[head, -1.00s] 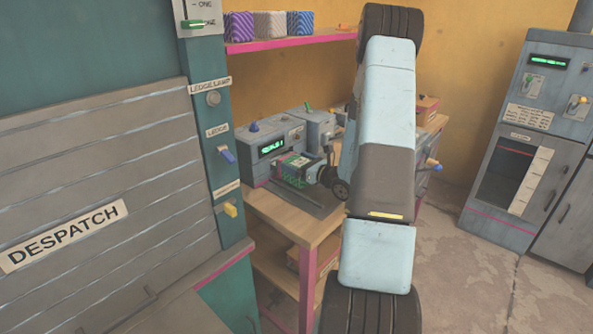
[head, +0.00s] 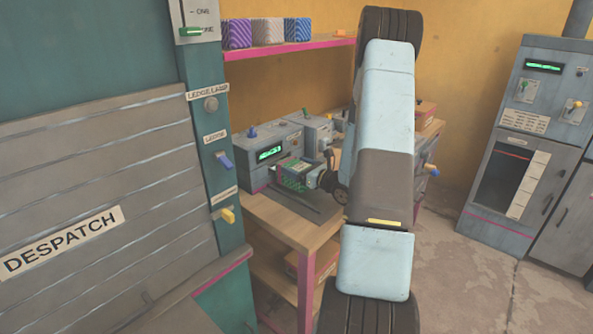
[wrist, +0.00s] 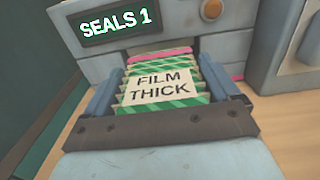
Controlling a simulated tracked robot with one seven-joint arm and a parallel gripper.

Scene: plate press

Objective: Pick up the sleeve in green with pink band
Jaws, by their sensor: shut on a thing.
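The green sleeve (wrist: 133,110) lies between the two fingers of my gripper (wrist: 162,100) in the wrist view, its front bearing a cream label that reads "FILM THICK". A pink strip (wrist: 160,55) shows behind the label. My gripper is shut on the sleeve. In the head view the green sleeve (head: 291,184) is small and partly hidden, with my gripper (head: 298,176) at it, just in front of the grey machine. I cannot tell whether it touches the surface below.
The grey sealing machine (head: 265,155) with a lit display stands on a wooden bench (head: 290,229). In the wrist view its display reads "SEALS 1". A shelf (head: 290,47) with patterned boxes is above.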

